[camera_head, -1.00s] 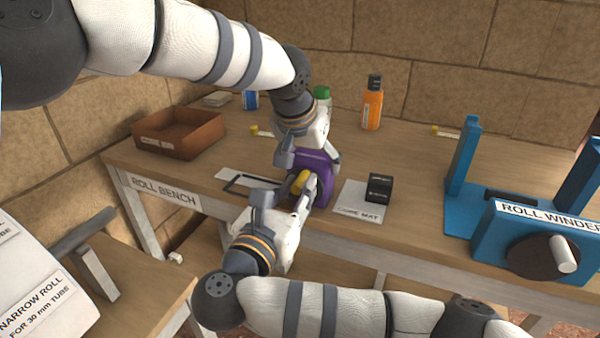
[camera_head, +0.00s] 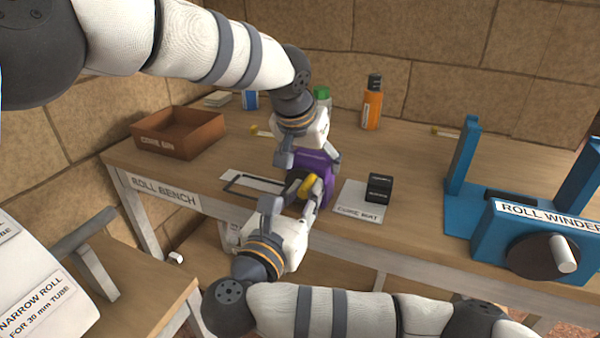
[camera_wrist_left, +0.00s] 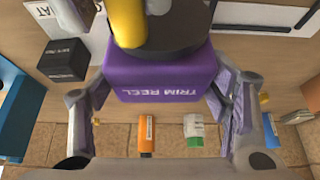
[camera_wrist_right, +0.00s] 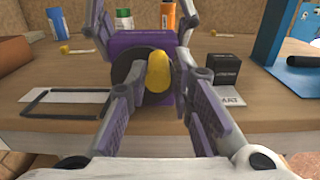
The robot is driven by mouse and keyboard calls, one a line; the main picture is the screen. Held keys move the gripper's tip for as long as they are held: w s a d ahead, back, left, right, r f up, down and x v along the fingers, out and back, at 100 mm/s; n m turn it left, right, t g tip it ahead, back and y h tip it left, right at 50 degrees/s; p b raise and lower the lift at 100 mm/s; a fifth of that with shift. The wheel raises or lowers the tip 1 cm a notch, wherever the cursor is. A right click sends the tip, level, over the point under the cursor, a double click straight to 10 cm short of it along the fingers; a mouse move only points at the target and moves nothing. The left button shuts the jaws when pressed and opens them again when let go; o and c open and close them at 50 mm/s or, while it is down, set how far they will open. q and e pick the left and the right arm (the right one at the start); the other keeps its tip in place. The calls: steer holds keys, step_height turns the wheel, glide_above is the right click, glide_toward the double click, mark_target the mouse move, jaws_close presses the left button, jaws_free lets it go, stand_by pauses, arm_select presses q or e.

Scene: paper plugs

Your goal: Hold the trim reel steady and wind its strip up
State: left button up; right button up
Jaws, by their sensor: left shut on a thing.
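The purple trim reel (camera_head: 316,163) stands on the bench, and its label faces my left wrist camera (camera_wrist_left: 160,78). My left gripper (camera_head: 312,158) is shut on the reel, with one finger on each side in the left wrist view. On the reel's front is a dark disc (camera_wrist_right: 131,70) with a yellow knob (camera_wrist_right: 158,72). My right gripper (camera_wrist_right: 160,92) is open in front of the disc, its fingers on either side of the knob with gaps showing. I cannot make out the reel's strip.
A black block (camera_head: 378,188) sits on the white core mat (camera_head: 359,206), right of the reel. A black frame (camera_head: 250,185) lies to the left.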

steer(key=shift+d+f, duration=0.25)
steer(key=shift+f, duration=0.05)
steer(key=shift+c, duration=1.4)
steer(key=shift+s+d+f, duration=0.1)
steer(key=shift+d+f, duration=0.2)
steer(key=shift+f, duration=0.25)
steer(key=shift+d+f, duration=0.15)
steer(key=shift+f, duration=0.35)
